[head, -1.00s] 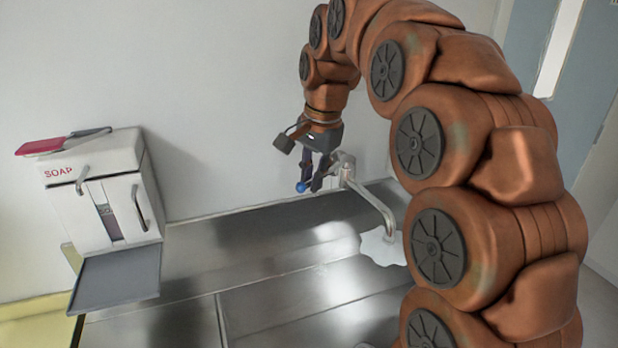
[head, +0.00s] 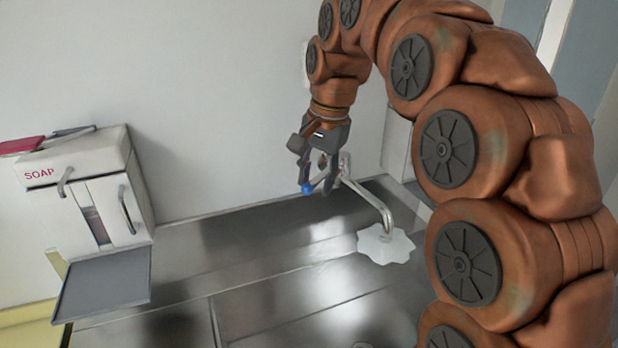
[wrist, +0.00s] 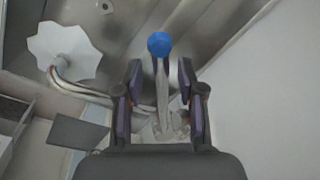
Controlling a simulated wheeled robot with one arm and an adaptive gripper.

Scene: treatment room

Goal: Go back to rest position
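My gripper (head: 318,180) is above the metal counter, beside the tap (head: 368,195), pointing downward. In the wrist view my gripper (wrist: 160,92) has its two fingers apart. The tap's lever, with a round blue tip (wrist: 159,43), shows between them; no finger visibly touches it. The blue tip also shows at the fingertips in the head view (head: 306,188). The curved spout runs toward the right. A pale star-shaped patch (head: 384,244) lies under the spout's end and also shows in the wrist view (wrist: 65,52); I cannot tell what it is.
A white soap dispenser (head: 122,170) stands at the left against the wall, with a grey tray (head: 105,280) in front. The metal counter (head: 240,250) between dispenser and tap is clear. The wall (head: 220,90) is close behind my gripper.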

